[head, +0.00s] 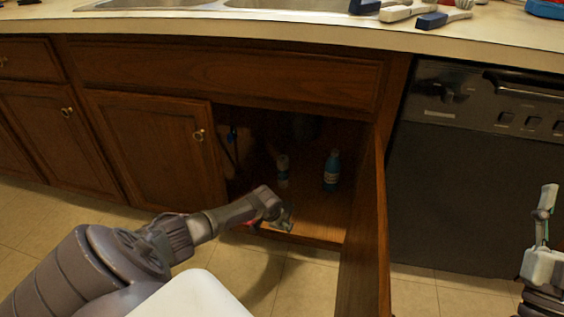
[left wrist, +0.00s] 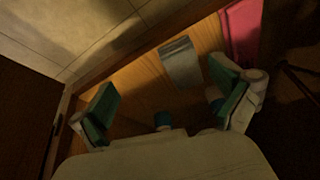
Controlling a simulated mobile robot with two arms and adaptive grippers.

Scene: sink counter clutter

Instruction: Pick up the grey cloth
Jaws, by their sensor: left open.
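The grey cloth (left wrist: 181,63) lies flat on the wooden cabinet floor near its front edge, seen in the left wrist view. My left gripper (left wrist: 162,85) is open and empty, its green-padded fingers spread on either side of the near end of the cloth. In the head view my left gripper (head: 284,214) reaches into the open cabinet under the sink, and I cannot clearly make out the cloth there. My right gripper (head: 547,205) is at the right edge, away from the cabinet; its jaw state is unclear.
A pink-red cloth (left wrist: 241,35) lies beside the grey one. A blue bottle (head: 331,171) and a white-and-blue bottle (head: 283,171) stand deeper in the cabinet. The open cabinet door (head: 366,245) stands to the right of my left arm. Brushes (head: 409,12) lie on the counter.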

